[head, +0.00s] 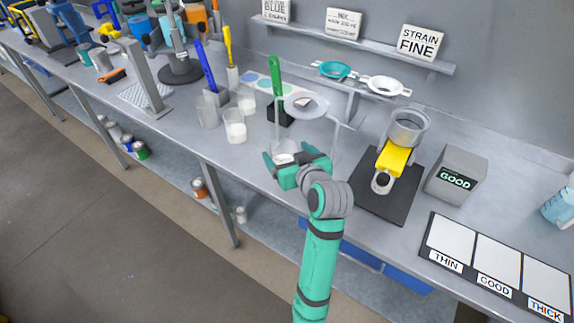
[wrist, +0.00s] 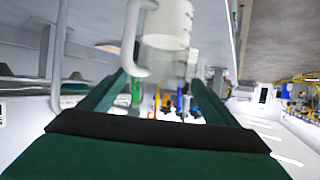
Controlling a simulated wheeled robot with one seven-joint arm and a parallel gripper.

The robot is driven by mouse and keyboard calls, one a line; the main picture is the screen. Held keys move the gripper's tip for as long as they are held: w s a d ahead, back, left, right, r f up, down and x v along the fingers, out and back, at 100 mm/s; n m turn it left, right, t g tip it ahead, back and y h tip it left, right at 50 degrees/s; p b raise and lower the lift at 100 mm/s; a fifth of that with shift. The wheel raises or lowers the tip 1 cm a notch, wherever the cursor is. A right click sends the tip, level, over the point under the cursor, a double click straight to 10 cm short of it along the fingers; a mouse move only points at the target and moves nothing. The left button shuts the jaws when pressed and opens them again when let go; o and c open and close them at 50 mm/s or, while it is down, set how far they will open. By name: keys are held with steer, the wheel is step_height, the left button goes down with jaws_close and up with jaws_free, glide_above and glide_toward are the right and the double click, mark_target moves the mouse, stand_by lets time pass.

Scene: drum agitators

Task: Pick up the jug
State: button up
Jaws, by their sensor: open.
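A clear jug with a white lower part and a side handle (wrist: 172,27) shows in the wrist view, beyond and between my green fingers (wrist: 163,82). In the head view the jug (head: 284,146) is partly hidden behind my gripper (head: 289,162), under a round strainer on a stand. My gripper is open, with its fingers spread on either side of the jug. I cannot tell whether either finger touches it.
A wire-like stand with a round grey strainer (head: 306,104) rises close over the jug. A green-handled tool in a black block (head: 280,113) and clear cups with white contents (head: 236,127) stand left. A black base with a yellow-handled device (head: 392,162) stands right. Bench space in front is clear.

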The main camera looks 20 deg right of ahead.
steer(key=shift+x, duration=1.05)
steer(key=c, duration=2)
steer(key=shift+r, duration=0.2)
